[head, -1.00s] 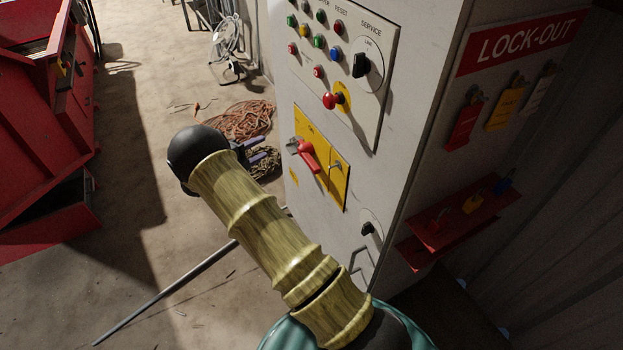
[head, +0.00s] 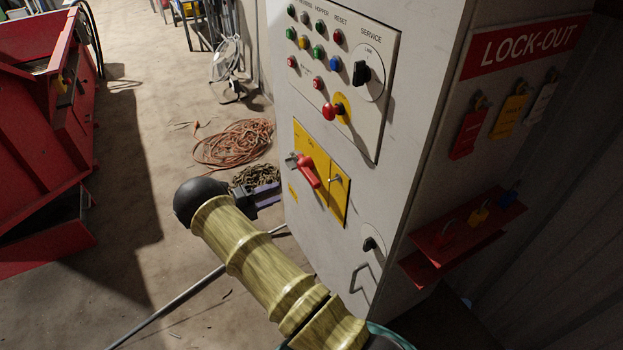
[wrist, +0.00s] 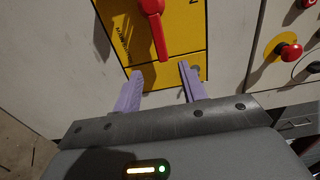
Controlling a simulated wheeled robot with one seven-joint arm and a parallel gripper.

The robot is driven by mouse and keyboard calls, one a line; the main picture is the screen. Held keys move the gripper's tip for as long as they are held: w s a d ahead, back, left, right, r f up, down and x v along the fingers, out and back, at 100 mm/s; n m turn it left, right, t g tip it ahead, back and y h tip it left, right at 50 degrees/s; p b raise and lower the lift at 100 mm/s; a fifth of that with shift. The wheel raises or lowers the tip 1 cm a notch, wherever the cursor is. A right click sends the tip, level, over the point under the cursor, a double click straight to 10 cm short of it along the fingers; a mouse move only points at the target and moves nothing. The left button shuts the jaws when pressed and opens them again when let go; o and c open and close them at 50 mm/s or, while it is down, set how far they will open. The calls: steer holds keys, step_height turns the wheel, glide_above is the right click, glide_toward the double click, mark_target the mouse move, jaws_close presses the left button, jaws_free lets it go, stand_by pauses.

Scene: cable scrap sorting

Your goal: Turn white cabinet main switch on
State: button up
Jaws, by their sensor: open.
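The white cabinet (head: 370,210) stands right of centre in the head view. Its main switch is a red handle (head: 308,172) on a yellow plate (head: 334,197), below the button panel. The red handle also shows at the top of the wrist view (wrist: 154,28), in front of the yellow plate (wrist: 180,62). My gripper (head: 268,195) is beside the cabinet front, left of and below the handle. In the wrist view my gripper (wrist: 160,80) is open and empty, with two purple fingers apart. The handle lies beyond the fingertips and not between them.
The button panel (head: 372,120) has a red mushroom button (head: 328,111) and a black rotary switch (head: 361,72). A lock-out board (head: 520,48) with tags is on the cabinet's right side. Orange cable (head: 235,143) and a grey pole (head: 180,300) lie on the floor. A red container (head: 40,150) is left.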

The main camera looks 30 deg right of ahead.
mark_target(308, 181)
steer(key=d, duration=0.4)
steer(key=d+p, duration=0.1)
steer(key=d, duration=0.8)
steer(key=shift+w+d, duration=0.25)
steer(key=shift+d, duration=0.15)
steer(key=shift+c, duration=0.4)
jaws_close()
